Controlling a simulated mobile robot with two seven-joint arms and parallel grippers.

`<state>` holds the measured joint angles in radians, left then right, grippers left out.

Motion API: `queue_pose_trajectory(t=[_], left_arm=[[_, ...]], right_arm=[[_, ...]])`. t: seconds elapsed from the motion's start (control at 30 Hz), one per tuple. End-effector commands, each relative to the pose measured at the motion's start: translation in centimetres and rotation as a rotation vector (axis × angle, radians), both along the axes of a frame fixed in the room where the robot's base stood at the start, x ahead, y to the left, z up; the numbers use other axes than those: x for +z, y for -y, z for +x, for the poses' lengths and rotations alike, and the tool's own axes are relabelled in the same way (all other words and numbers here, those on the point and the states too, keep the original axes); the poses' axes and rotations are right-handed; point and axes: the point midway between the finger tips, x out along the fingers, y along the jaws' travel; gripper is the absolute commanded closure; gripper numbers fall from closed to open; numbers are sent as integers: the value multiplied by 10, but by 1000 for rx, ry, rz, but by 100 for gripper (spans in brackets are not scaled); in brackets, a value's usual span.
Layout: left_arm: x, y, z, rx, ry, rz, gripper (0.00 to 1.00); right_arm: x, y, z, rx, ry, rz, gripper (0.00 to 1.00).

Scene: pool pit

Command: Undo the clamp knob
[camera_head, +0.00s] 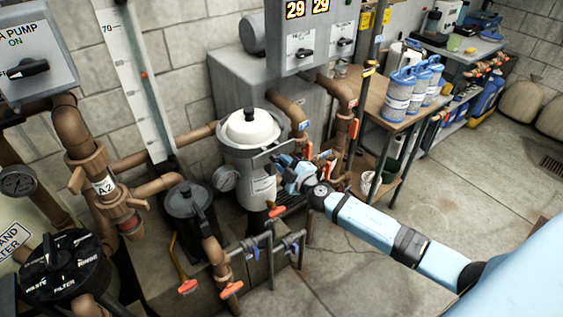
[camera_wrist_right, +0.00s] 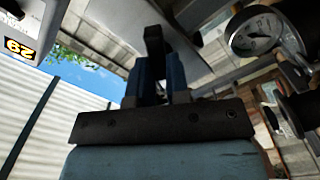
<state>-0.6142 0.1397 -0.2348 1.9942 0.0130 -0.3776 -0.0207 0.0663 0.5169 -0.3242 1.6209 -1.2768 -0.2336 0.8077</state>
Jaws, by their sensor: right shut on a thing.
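The white filter canister (camera_head: 249,131) has a domed lid and a grey clamp band (camera_head: 262,152) around its top. My right gripper (camera_head: 281,165) is at the front right side of the band. In the right wrist view its two blue fingers (camera_wrist_right: 157,80) are shut on a dark upright piece, which I take to be the clamp knob (camera_wrist_right: 154,42). In the head view the knob is hidden behind or between the fingers. I cannot tell how far it is turned. My left gripper is not in view.
A pressure gauge (camera_head: 225,178) sits left of the canister; a gauge (camera_wrist_right: 256,33) also shows in the wrist view. Brown pipes with orange-handled valves (camera_head: 308,150) stand close behind the gripper.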

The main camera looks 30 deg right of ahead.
Motion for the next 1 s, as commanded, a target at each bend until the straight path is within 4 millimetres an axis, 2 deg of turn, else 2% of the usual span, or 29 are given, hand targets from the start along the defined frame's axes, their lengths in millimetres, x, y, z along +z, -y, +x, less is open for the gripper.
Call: queue_pose_trajectory(t=[0.37, 0.7, 0.83, 1.0], left_arm=[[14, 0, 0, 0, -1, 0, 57], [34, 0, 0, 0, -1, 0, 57], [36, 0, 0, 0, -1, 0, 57], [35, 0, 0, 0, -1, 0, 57]], right_arm=[[2, 0, 0, 1, 56, -738, 100], [2, 0, 0, 2, 109, -1406, 100], [0, 0, -1, 2, 118, -1518, 100], [-1, 0, -1, 2, 119, -1531, 100]])
